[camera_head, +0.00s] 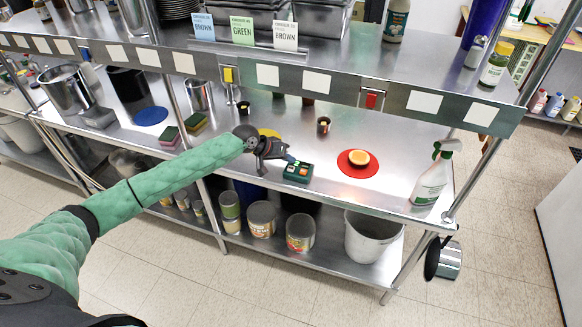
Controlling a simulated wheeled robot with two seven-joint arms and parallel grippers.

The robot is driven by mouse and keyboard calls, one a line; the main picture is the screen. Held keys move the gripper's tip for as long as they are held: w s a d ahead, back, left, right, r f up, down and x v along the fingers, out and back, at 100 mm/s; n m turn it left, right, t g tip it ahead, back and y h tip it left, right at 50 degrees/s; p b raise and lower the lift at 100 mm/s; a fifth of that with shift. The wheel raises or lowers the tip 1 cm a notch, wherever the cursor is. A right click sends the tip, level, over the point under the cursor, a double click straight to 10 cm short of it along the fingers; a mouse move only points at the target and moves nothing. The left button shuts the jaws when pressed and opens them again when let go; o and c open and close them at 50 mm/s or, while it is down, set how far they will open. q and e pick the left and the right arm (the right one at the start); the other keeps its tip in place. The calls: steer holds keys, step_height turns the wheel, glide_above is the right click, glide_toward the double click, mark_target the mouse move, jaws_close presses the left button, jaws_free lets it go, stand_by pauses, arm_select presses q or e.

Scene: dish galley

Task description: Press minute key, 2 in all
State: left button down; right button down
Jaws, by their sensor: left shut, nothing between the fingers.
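A small dark green keypad box (298,172) lies near the front edge of the steel counter. It has orange and light keys on its top; their labels are too small to read, so I cannot tell which is the minute key. My left gripper (287,156) reaches in from the left and is shut and empty. Its tips are at the back left edge of the box in the picture, partly covering it. I cannot tell whether they touch a key. My right gripper is not in view.
A red round mat (357,169) with an orange-topped bowl (359,158) lies to the right. A spray bottle (434,176) stands further right. Sponges (170,136) and a blue mat (150,116) lie left. An upper shelf (330,72) overhangs the counter's back.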

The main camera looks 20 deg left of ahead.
mark_target(288, 169)
arm_select(q)
steer(key=shift+r+p, duration=1.2)
steer(key=shift+r, duration=0.75)
